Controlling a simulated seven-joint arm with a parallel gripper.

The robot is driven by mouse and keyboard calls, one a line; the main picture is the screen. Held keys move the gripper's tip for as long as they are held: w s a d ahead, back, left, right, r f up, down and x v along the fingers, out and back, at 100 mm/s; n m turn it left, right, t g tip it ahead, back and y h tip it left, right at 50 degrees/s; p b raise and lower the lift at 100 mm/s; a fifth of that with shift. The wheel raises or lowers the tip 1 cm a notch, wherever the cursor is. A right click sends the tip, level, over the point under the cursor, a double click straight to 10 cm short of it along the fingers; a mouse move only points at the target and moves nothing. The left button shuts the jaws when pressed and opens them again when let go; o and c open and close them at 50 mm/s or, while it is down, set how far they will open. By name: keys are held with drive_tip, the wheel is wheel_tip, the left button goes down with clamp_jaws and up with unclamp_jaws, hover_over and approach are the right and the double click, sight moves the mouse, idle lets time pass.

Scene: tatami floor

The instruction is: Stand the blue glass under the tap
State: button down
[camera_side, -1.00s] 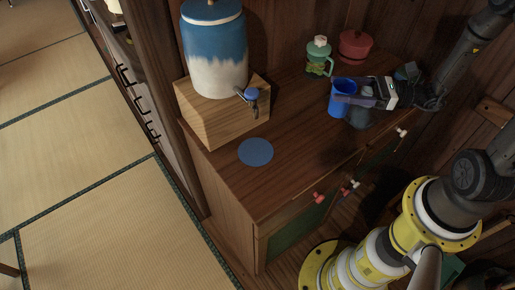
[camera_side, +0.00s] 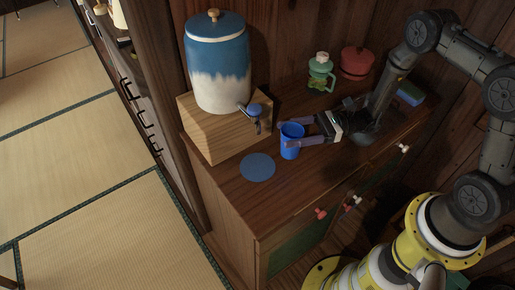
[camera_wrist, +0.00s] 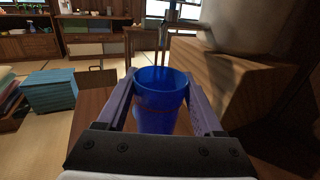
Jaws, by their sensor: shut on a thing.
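The blue glass (camera_side: 291,143) is upright between the fingers of my gripper (camera_side: 295,133), just right of the blue round mat in the side view. My gripper is shut on it; the glass (camera_wrist: 160,97) also fills the space between my fingers (camera_wrist: 160,100) in the wrist view. The tap (camera_side: 254,110) juts from the blue and white dispenser (camera_side: 217,70), left of and behind the glass. The round blue mat (camera_side: 257,167) lies bare on the cabinet top, below and in front of the tap. I cannot tell whether the glass touches the cabinet top.
The dispenser stands on a wooden block (camera_side: 208,140), whose side also shows at the right of the wrist view. A green jug with a white lid (camera_side: 320,75) and a red pot (camera_side: 357,63) stand at the back. A blue block (camera_side: 410,93) lies at the right.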

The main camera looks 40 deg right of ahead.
drive_tip(key=shift+w+a+f, duration=0.6)
drive_tip(key=shift+a, duration=0.75)
drive_tip(key=shift+w+a+f, duration=0.55)
drive_tip(key=shift+a, duration=0.85)
drive_tip(key=shift+w+a+f, duration=0.6)
drive_tip(key=shift+a, duration=0.75)
drive_tip(key=shift+f, duration=0.15)
drive_tip(key=shift+c, duration=0.2)
unclamp_jaws()
